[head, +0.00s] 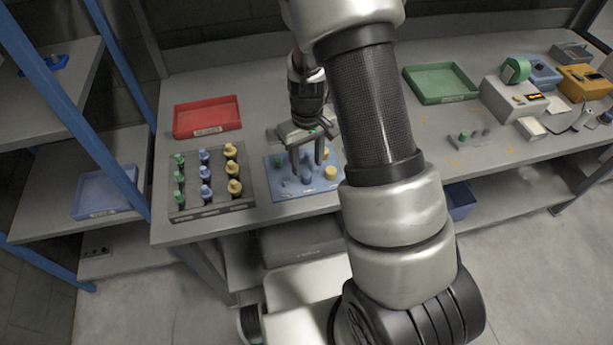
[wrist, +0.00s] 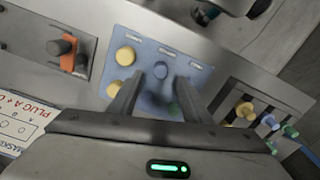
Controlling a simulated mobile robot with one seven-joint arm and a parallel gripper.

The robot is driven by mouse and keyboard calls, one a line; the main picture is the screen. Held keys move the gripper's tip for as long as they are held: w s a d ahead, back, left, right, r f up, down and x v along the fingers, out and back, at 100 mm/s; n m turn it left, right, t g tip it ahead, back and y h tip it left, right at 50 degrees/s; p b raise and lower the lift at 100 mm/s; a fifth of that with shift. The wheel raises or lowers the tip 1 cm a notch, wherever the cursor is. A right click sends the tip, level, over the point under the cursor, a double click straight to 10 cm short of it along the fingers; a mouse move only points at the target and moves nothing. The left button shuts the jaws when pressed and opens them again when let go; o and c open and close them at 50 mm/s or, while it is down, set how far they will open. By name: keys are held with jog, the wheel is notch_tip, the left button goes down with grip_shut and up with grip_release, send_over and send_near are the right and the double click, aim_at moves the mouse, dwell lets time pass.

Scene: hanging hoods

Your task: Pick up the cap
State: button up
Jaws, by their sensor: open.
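Several green, blue and yellow caps are in view, and I cannot tell which one is meant. My gripper (head: 306,166) is open above a blue mat (head: 276,193), pointing down. A blue cap (head: 307,178) stands on the mat close to the fingers. In the wrist view the open fingers (wrist: 159,79) reach over the mat, with blue pieces (wrist: 161,70) near the gap between them. Two yellow caps (wrist: 125,56) lie left of the fingers there. A green piece (wrist: 174,108) is partly hidden by the right finger. Contact cannot be judged.
A dark rack (head: 212,210) with rows of green, blue and yellow caps stands left of the mat. A red tray (head: 207,119) is behind it. A green tray (head: 441,83) and small devices (head: 515,100) are at the right. My arm hides the bench's middle.

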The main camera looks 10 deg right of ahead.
aim_at(306, 174)
notch_tip(306, 174, down, 5)
jog(key=shift+r, duration=0.15)
jog(key=c, duration=1.1)
jog(key=shift+r, duration=0.1)
